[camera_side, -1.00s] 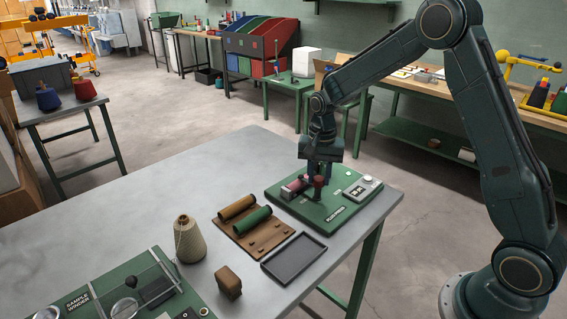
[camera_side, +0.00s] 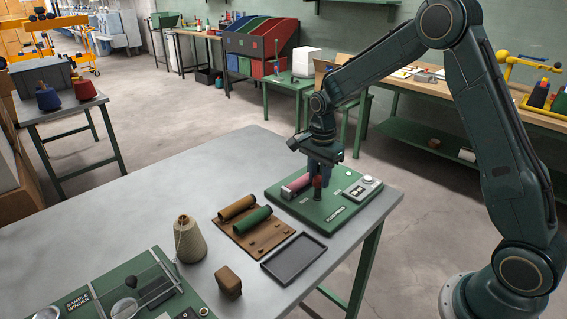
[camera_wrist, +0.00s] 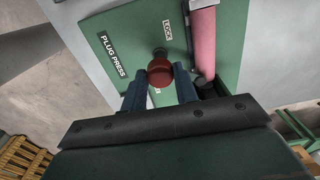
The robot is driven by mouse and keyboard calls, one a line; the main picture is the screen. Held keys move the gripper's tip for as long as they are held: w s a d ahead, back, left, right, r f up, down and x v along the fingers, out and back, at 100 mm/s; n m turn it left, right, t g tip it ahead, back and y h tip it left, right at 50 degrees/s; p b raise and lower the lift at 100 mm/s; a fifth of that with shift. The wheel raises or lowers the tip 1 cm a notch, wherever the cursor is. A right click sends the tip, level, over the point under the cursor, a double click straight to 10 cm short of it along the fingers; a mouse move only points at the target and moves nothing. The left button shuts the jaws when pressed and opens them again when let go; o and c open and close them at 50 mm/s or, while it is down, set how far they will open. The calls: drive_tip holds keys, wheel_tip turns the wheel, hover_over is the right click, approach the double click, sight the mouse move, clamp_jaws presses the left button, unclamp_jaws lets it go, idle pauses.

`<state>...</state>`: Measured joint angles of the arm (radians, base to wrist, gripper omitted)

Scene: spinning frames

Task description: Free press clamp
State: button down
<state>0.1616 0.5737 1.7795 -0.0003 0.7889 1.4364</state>
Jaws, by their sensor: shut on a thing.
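The plug press is a green plate (camera_side: 310,212) on the grey table's right end, labelled PLUG PRESS in the wrist view. Its red knob (camera_wrist: 160,71) stands on a dark stem near the LOCK label; the knob also shows in the side view (camera_side: 318,183). My gripper (camera_wrist: 174,72) has its two blue fingers shut on the red knob, one on each side. A pink roll (camera_wrist: 203,43) lies in the press beside the knob, and it shows left of my gripper in the side view (camera_side: 298,185). The roll's near end is partly hidden by a dark part.
A small display box (camera_side: 363,188) sits on the plate's right side. A brown rack (camera_side: 262,236) with a brown and a green roll, a dark empty tray (camera_side: 294,258), a thread cone (camera_side: 188,240) and a brown block (camera_side: 228,282) lie to the left. The table's far left is clear.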

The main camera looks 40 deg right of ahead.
sight(319, 178)
drive_tip(key=m, duration=0.5)
drive_tip(key=shift+m, duration=0.3)
drive_tip(key=m, duration=0.5)
idle(0.4)
drive_tip(key=c, duration=1.1)
unclamp_jaws()
wheel_tip(319, 178, up, 14)
drive_tip(key=shift+f, duration=0.1)
